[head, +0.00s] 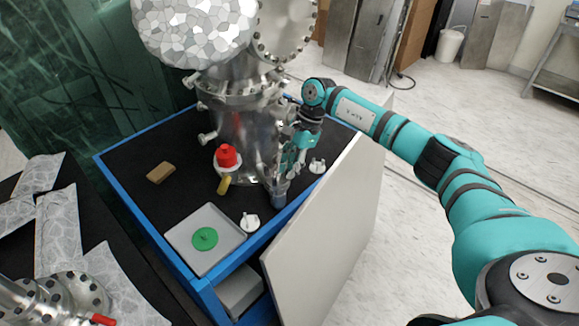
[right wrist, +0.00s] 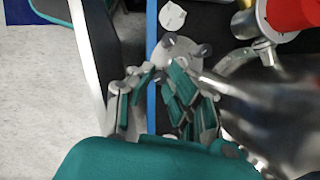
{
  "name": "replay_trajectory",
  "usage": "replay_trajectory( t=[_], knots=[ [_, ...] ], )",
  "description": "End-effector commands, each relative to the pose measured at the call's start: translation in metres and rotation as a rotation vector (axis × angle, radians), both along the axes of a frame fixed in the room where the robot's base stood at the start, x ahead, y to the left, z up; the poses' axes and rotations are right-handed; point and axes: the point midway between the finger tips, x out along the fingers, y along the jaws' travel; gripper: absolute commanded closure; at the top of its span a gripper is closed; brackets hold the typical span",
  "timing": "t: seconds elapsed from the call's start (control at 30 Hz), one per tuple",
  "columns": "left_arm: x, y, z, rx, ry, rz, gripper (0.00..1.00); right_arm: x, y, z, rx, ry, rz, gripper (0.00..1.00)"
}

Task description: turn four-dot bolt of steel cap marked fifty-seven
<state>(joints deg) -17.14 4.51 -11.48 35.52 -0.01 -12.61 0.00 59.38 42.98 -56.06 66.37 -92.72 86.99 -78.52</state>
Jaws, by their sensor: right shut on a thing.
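The steel vacuum chamber (head: 235,135) stands on the black cart top. My right gripper (head: 283,178) is low at the chamber's right side. In the right wrist view, a pale grey round cap (right wrist: 182,50) with dark bolt ends lies just beyond my teal fingers. My right gripper (right wrist: 157,72) is shut at the cap's near edge on what seems to be one of its bolts; the fingers hide much of it. No number or dots can be read on the cap. My left gripper is not in view.
The cart top also holds a red-capped part (head: 227,158), a brown block (head: 159,173), a grey tray (head: 183,236) with a green disc (head: 205,238), and white knobs (head: 250,222). A large grey panel (head: 325,240) leans along the cart's right side.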

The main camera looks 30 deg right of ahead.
Motion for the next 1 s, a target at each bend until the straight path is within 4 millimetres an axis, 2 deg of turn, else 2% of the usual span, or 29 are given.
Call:
replay_trajectory(
  t=[0.37,1.0],
  knots=[
    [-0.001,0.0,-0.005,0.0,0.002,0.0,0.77,-0.001,-0.001,-0.001,0.0,-0.003,-0.124,1.0],
    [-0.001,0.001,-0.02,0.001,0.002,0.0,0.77,-0.003,0.001,0.0,0.001,-0.004,-0.703,1.0]
  ],
)
